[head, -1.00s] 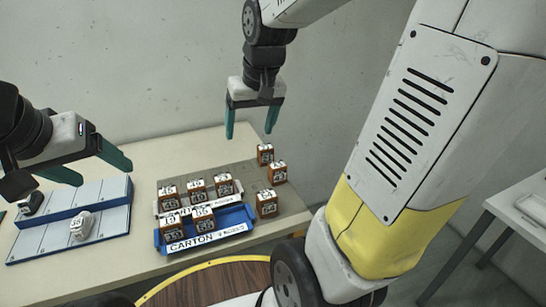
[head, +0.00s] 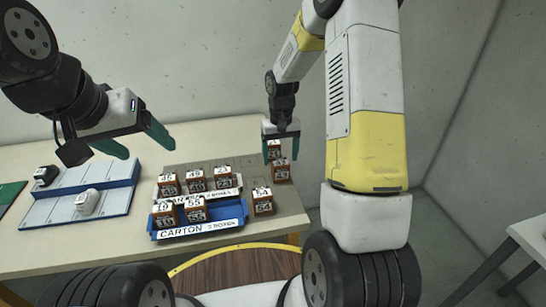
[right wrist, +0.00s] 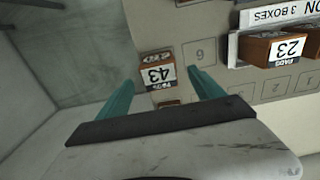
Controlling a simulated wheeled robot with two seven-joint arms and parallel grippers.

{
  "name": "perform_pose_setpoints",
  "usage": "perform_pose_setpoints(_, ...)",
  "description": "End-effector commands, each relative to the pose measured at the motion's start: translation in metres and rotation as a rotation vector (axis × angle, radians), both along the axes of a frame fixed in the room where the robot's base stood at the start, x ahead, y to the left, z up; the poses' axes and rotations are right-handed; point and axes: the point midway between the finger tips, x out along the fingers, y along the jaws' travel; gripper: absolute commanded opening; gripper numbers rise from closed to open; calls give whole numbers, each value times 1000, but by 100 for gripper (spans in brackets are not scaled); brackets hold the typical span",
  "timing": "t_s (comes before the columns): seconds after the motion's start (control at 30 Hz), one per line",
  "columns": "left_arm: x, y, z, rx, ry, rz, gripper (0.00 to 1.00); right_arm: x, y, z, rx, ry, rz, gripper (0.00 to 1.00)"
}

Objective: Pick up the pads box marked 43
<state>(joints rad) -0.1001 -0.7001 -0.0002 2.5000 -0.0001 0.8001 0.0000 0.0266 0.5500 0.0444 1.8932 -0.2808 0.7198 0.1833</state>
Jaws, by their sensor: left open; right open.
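The pads box marked 43 (right wrist: 158,74) is orange-brown with a white label and stands on the table's grey mat. In the right wrist view it lies between and just beyond the fingertips. My right gripper (right wrist: 163,80) is open and empty; in the head view (head: 281,150) it hangs over the right-hand boxes. Whether its fingers reach down beside the box I cannot tell. In the head view the 43 box seems to be the middle one of the right column (head: 281,171). My left gripper (head: 148,146) is open and empty above the left of the table.
A box marked 23 (right wrist: 277,50) sits in the white carton. A blue carton (head: 200,229) with boxes stands before it. Another box (head: 263,203) stands at the front right. A blue-edged tray (head: 120,206) lies at left. The wall is close behind.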

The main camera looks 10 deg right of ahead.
Motion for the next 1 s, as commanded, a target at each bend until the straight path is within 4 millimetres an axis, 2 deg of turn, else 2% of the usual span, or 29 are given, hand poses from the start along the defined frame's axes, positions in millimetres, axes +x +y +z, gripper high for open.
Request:
perform_pose_setpoints(0.1, 0, 0, 0, 0, 0, 0, 73, -1, -1, -20, 1, 5, -2, 77)
perform_pose_setpoints(0.23, 0, 0, 0, 0, 0, 0, 73, -1, -1, -37, 0, 3, 0, 77)
perform_pose_setpoints(0.37, 0, 0, 0, 0, 0, 0, 73, -1, -1, -43, 0, 1, 0, 77)
perform_pose_setpoints(0.57, 0, 0, 0, 0, 0, 0, 73, 0, -1, -43, 0, 0, 0, 75)
perform_pose_setpoints(0.9, 0, 0, 0, 0, 0, 0, 73, 0, -1, -43, 0, 0, 0, 9)
perform_pose_setpoints(1.0, 0, 0, 0, 0, 0, 0, 73, 0, -1, -43, 0, 0, 0, 9)
